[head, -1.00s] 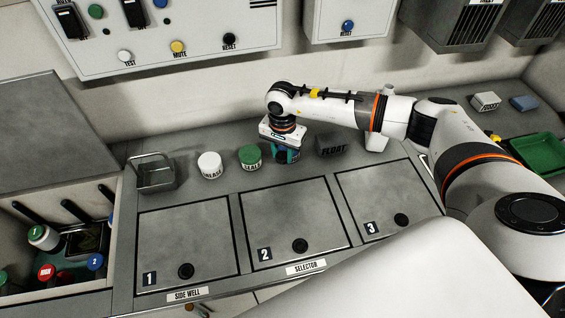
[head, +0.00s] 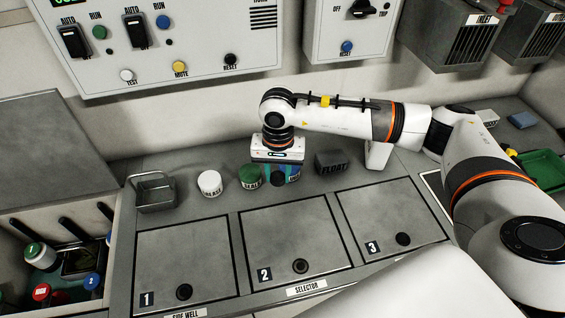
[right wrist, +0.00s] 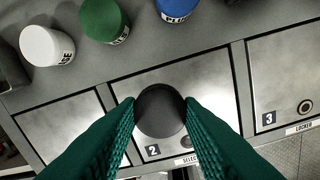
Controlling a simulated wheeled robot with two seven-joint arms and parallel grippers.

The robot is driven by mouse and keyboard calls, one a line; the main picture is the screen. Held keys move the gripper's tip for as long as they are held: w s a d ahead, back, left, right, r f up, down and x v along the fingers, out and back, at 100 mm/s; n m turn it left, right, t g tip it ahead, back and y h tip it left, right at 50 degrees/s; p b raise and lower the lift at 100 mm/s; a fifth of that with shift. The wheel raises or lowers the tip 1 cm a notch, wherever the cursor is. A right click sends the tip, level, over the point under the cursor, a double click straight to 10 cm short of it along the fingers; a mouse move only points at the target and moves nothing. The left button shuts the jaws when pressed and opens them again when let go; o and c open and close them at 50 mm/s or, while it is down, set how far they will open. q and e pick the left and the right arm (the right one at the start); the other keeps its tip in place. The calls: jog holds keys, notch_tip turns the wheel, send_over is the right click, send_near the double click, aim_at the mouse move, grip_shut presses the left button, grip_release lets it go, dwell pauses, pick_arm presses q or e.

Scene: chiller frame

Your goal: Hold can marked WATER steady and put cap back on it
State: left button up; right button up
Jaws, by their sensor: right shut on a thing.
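My right gripper (head: 278,180) is over the back of the counter, pointing down, near a green-topped can (head: 251,176). In the right wrist view its green fingers (right wrist: 160,115) are shut on a round black piece (right wrist: 160,108), which looks like a cap. In the head view the piece is a small dark shape (head: 278,181) between the fingers, in front of a blue-topped can (head: 294,171) that is partly hidden. The blue-topped can also shows in the right wrist view (right wrist: 176,10). I can read no WATER marking on any can. My left gripper is not in view.
Numbered lids 1 to 3 (head: 290,240) lie flat in front. An open bin at left holds several capped containers (head: 40,255).

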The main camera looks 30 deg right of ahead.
jog(key=s+a+r+n, duration=0.2)
jog(key=s+r+n, duration=0.3)
jog(key=s, duration=0.5)
jog(key=shift+a+r+n, duration=0.4)
jog(key=shift+n, duration=0.3)
